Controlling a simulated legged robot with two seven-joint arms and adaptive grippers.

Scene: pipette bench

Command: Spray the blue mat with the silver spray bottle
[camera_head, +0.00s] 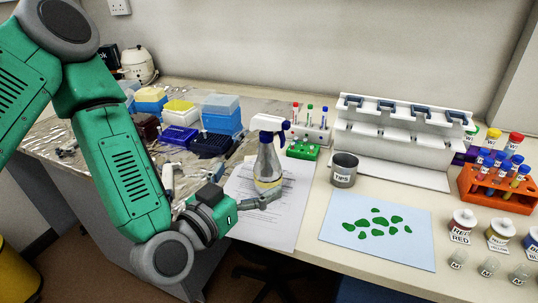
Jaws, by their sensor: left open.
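The silver spray bottle (267,162) stands upright on printed paper near the middle of the bench. It has a white and blue trigger head and a pale yellowish band low on its body. My left gripper (267,196) is open, low in front of the bottle's base. Its fingers overlap the bottle's lower edge in the picture; I cannot tell whether they touch it. The light blue mat (405,250) with several green blotches lies flat at the right of the bench, apart from the bottle. My right gripper is not in view.
A grey TIPS cup (344,170) stands between the bottle and the mat. A green tube rack (303,150) is behind the bottle. A white pipette stand (400,130), an orange tube rack (497,190) and small labelled jars fill the right. Tip boxes crowd the left.

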